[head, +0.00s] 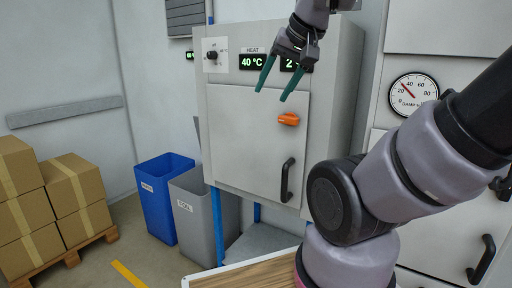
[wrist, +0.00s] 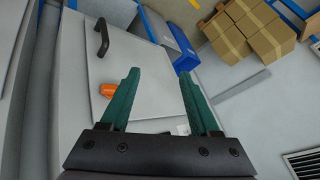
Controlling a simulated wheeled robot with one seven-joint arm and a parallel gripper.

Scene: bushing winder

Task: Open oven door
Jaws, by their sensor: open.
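The oven door (head: 240,140) is a light grey panel on the front of the oven cabinet and looks closed. It also shows in the wrist view (wrist: 143,58). A black bar handle (head: 287,180) stands upright at the door's lower right; in the wrist view the handle (wrist: 101,37) is at the upper left. An orange knob (head: 289,119) sits on the door's right side, and the knob (wrist: 108,90) is near the left finger in the wrist view. My gripper (head: 275,80) is open and empty, its green fingers in front of the upper door, above the knob and handle.
Above the door is a panel with a heat display (head: 252,60) reading 40 °C. A blue bin (head: 163,195) and a grey bin (head: 200,215) stand left of the oven. Cardboard boxes (head: 75,190) sit on a pallet at far left. A wooden tabletop (head: 245,275) is below.

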